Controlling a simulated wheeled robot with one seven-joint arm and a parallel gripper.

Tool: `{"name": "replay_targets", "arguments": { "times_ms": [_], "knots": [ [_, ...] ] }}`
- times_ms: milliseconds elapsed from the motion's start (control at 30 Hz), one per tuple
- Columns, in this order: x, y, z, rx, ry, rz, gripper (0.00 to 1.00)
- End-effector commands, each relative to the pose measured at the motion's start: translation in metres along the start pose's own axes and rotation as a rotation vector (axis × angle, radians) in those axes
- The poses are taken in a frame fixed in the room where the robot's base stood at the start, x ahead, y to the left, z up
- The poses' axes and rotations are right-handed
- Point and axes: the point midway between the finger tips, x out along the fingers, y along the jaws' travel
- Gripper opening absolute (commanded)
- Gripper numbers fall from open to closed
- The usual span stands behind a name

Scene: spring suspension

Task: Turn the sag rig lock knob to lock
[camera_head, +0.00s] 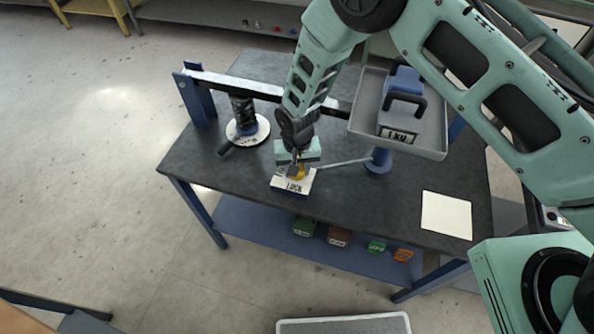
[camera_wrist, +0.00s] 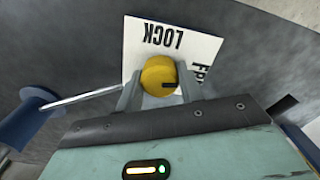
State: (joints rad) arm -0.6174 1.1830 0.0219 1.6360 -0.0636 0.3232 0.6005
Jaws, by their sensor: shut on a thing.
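The lock knob is a round yellow knob (camera_wrist: 159,76) with a dark mark on its right side in the wrist view. It sits on a white label plate (camera_wrist: 195,42) that reads LOCK, with a second, partly hidden word at its right. My gripper (camera_wrist: 157,88) is shut on the knob, one finger on each side. In the head view my gripper (camera_head: 296,168) reaches down over the knob (camera_head: 300,172), and the plate (camera_head: 292,183) shows in front of it on the dark bench.
A black spring (camera_head: 243,110) on a white disc stands under a beam at the left. A grey tray (camera_head: 440,150) with a blue weight (camera_head: 403,85) is at the right. A thin rod runs to a blue post (camera_head: 378,161). A white sheet (camera_head: 446,215) lies on the bench.

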Motion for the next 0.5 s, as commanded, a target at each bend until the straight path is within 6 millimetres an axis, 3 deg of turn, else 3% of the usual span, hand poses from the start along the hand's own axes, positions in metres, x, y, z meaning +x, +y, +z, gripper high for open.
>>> {"name": "replay_targets", "arguments": {
  "times_ms": [500],
  "knots": [
    [0.0027,-0.0005,-0.0001,-0.49,0.001,-0.001,0.15]
  ]
}}
